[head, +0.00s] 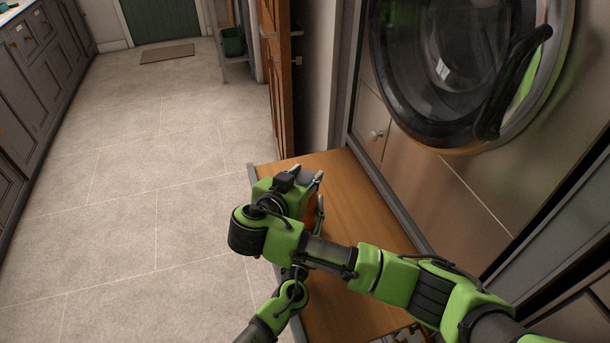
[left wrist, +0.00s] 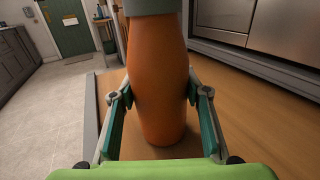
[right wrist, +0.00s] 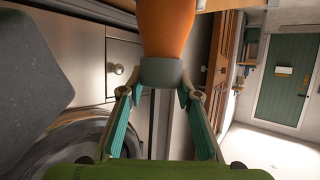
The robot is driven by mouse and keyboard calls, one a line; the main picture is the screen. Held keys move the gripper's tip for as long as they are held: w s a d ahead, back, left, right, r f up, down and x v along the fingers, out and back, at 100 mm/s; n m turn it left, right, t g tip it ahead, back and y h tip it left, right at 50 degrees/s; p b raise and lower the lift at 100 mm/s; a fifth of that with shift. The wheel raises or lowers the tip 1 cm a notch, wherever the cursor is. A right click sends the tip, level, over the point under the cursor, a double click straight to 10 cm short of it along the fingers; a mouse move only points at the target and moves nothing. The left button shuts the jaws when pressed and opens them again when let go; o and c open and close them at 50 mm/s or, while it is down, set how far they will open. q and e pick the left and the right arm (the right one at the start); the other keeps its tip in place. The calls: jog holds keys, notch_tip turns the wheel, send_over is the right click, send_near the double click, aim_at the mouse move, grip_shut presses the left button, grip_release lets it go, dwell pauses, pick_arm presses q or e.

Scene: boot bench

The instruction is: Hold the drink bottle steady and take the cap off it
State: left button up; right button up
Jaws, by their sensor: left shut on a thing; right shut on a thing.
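The orange drink bottle (left wrist: 158,85) stands upright on the wooden bench top (left wrist: 235,125) in the left wrist view. My left gripper (left wrist: 158,98) is shut on its body, one finger on each side. The grey cap (right wrist: 165,72) is on the bottle's neck end in the right wrist view, where the bottle appears upside down. My right gripper (right wrist: 162,92) is shut on the cap. In the head view, my right gripper (head: 317,196) covers most of the bottle, leaving a sliver of orange (head: 311,212). My left gripper is largely hidden there behind my right arm.
A steel-fronted appliance with a round glass door (head: 450,65) stands right of the bench. Tiled floor (head: 150,200) lies open to the left, with grey cabinets (head: 35,85) beyond. A brown wooden door (head: 276,75) stands behind the bench.

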aim_at(305, 176)
jog(key=shift+r, duration=0.25)
dwell(0.5)
jog(key=shift+r, duration=0.9)
jog(key=shift+r, duration=2)
pick_arm(q)
jog(key=o, duration=1.7)
jog(key=shift+s, duration=0.1)
